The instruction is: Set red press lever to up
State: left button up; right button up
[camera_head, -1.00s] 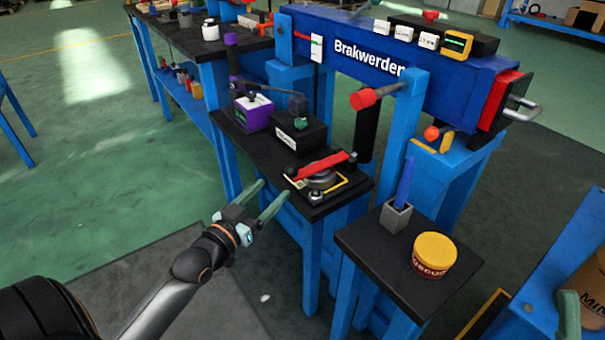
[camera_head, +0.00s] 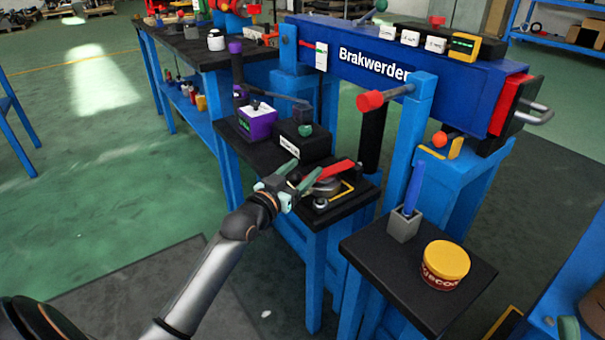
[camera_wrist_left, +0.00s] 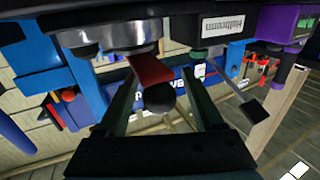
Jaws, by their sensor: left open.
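A red flat lever (camera_head: 335,170) sits on a round metal device (camera_head: 325,187) on the black bench top; it slants slightly upward to the right. I take it as the press lever, though a red-capped handle (camera_head: 370,101) also sticks out of the blue press beam. My left gripper (camera_head: 301,174) is open at the lever's left end. In the left wrist view the red lever (camera_wrist_left: 150,70) shows just ahead of and between the open fingers (camera_wrist_left: 160,82); I cannot tell whether they touch it. Only a greenish tip of my right gripper (camera_head: 568,328) shows.
A black box (camera_head: 300,142) and a purple box (camera_head: 257,121) stand behind the device. The blue Brakwerder beam (camera_head: 410,75) crosses behind. A lower black stand at right holds a yellow-lidded tub (camera_head: 446,261) and a grey holder (camera_head: 403,225). Open floor lies left.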

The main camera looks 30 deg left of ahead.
pick_arm(q)
jog(key=shift+w, duration=0.2)
grip_shut()
dwell(0.6)
dwell(0.8)
